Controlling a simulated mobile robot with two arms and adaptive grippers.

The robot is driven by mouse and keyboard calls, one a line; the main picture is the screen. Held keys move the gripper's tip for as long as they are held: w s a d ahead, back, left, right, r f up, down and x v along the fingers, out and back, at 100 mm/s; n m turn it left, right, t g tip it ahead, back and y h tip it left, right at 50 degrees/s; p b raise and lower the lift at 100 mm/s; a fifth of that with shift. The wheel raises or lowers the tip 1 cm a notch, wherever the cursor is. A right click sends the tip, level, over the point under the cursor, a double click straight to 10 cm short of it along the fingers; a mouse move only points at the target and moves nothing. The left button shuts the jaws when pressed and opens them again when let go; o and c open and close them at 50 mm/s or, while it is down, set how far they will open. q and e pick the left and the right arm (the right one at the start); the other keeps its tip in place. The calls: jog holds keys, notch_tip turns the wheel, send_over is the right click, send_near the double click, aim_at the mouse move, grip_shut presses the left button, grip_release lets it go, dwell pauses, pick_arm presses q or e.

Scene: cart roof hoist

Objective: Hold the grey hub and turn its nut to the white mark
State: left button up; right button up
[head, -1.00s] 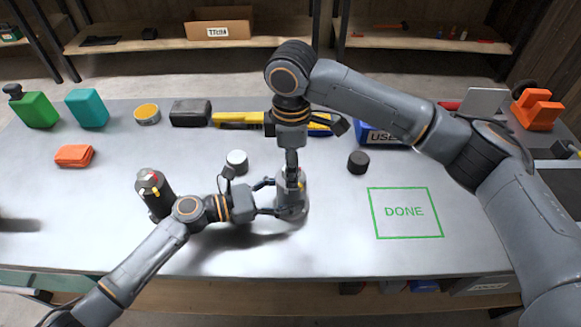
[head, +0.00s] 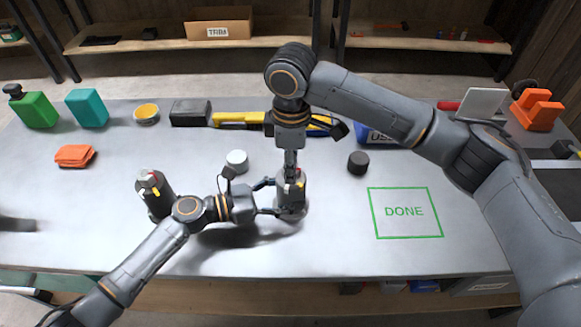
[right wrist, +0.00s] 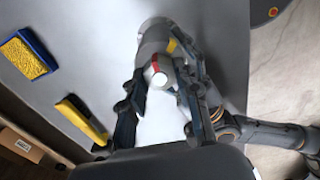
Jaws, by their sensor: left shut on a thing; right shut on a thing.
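The grey hub (head: 291,207) stands upright near the front middle of the table. My left gripper (head: 274,197) comes from the left and is shut around its body. My right gripper (head: 292,174) points down from above and is shut on the nut (right wrist: 160,73) on top. In the right wrist view the nut shows a red patch beside white, and a yellow mark sits close by on the hub (right wrist: 156,40). I cannot tell whether any marks line up. In the head view the fingers hide most of the nut.
A dark hub (head: 156,205) with coloured marks on top stands left, close to my left arm. A white cap (head: 237,161) and a black cap (head: 358,162) lie behind the grey hub. The green DONE square (head: 405,212) at right is empty.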

jog(key=shift+m, duration=0.6)
jog(key=shift+m, duration=1.1)
jog(key=shift+m, duration=1.2)
